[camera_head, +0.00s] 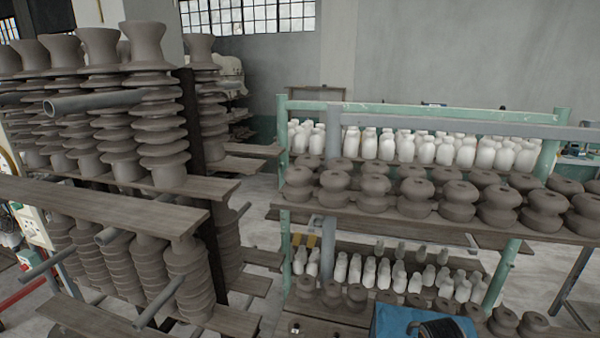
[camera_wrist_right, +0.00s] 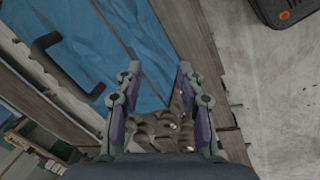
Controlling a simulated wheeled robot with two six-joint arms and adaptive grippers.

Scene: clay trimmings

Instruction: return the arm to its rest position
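My right gripper (camera_wrist_right: 160,78) shows in the right wrist view, pointing away from the camera. Its two fingers are apart, with nothing held between them. Below and beyond the fingers lie a blue sheet (camera_wrist_right: 95,40) on wood and some small grey-brown lumps (camera_wrist_right: 160,124), partly hidden by the fingers. My left gripper shows in neither view. In the head view the blue sheet (camera_head: 393,322) lies at the bottom edge, with a dark rounded object (camera_head: 440,329) over it; I cannot tell what that object is.
A rack of stacked grey clay insulators (camera_head: 160,130) with jutting boards stands at the left. A green-framed shelf (camera_head: 420,112) with white pieces and brown clay pieces stands at the right.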

